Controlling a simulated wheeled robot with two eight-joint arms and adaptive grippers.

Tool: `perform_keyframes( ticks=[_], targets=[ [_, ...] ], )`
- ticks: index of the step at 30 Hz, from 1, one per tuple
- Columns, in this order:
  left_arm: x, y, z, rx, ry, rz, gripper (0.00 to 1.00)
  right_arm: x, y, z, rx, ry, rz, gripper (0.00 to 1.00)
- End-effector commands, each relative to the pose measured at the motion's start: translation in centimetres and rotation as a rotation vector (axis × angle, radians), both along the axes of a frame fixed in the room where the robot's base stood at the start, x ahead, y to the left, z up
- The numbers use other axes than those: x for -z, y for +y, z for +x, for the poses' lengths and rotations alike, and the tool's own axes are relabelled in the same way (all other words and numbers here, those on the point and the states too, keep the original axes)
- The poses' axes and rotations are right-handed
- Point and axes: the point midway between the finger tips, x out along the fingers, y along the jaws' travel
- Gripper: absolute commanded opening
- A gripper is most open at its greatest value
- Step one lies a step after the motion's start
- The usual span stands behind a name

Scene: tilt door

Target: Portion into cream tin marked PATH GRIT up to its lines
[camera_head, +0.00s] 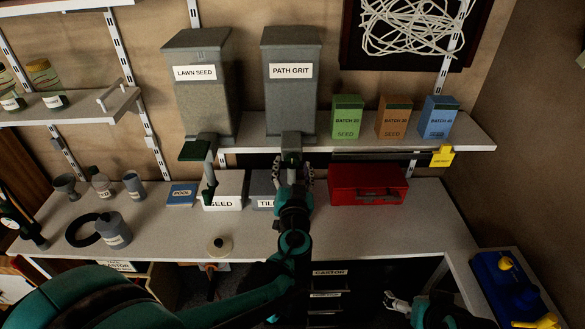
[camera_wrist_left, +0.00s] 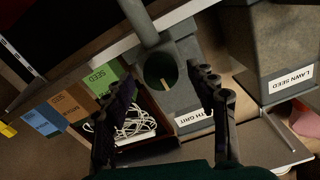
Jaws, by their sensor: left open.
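A grey dispenser labelled PATH GRIT (camera_head: 291,95) stands on the shelf, its spout (camera_head: 291,141) hanging over the front edge. In the left wrist view its dark round opening (camera_wrist_left: 158,68) lies between my fingers. My left gripper (camera_head: 292,172) is open just below the spout; I cannot tell whether it touches. A white tin (camera_head: 228,184), its label partly hidden and reading SEED, stands on the bench to the left. A grey box (camera_head: 262,188) reading TIL is partly behind my arm. I see no cream tin marked PATH GRIT. My right gripper (camera_head: 397,303) is low at the right.
A LAWN SEED dispenser (camera_head: 200,100) stands left on the shelf. Green (camera_head: 346,120), brown (camera_head: 394,122) and blue (camera_head: 438,120) seed boxes stand right. A red case (camera_head: 368,186) sits on the bench. The bench front right of my arm is clear.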

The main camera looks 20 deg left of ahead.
Motion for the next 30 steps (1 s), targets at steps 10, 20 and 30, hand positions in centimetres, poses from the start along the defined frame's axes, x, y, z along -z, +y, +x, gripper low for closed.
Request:
perform_keyframes(
  ticks=[10, 20, 30],
  targets=[
    [-0.04, 0.43, 1.27, -0.001, 0.001, 0.000, 0.57, 0.31, 0.00, 0.00, 0.000, 0.000, 0.000, 1.00],
    [-0.04, 0.43, 1.25, -0.001, 0.001, 0.000, 0.07, 0.31, 0.00, 0.00, 0.000, 0.000, 0.000, 1.00],
    [-0.04, 0.42, 1.25, -0.001, 0.013, 0.043, 0.07, 0.29, 0.00, 0.00, 0.000, 0.000, 0.000, 1.00]
  ],
)
